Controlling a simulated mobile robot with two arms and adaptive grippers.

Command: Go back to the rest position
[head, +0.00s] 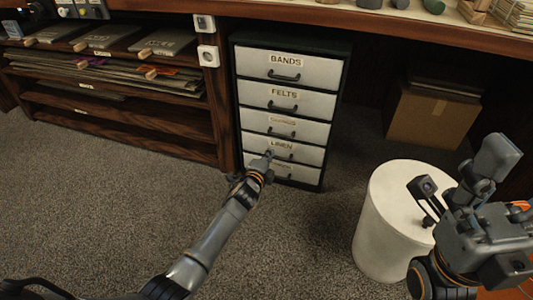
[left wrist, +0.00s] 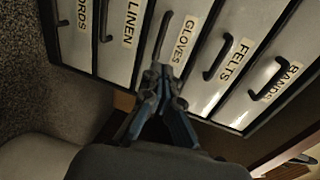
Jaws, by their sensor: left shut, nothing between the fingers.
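My left arm reaches forward from the bottom of the head view. Its gripper (head: 267,157) is in front of the lower drawers of a cabinet, near the left side of the LINEN label. In the left wrist view the gripper's fingertips (left wrist: 161,72) are together and empty, in front of the GLOVES drawer (left wrist: 150,52). I cannot tell whether they touch the handle. My right arm (head: 485,230) is folded at the right of the head view. The state of its fingers cannot be made out.
The drawer cabinet (head: 291,98) has white fronts labelled BANDS, FELTS, GLOVES, LINEN and CORDS, all looking closed. A white round stool-like cylinder (head: 377,235) stands at right, beside my right arm. A cardboard box (head: 432,115) is under the bench. Carpet (head: 110,200) is clear at left.

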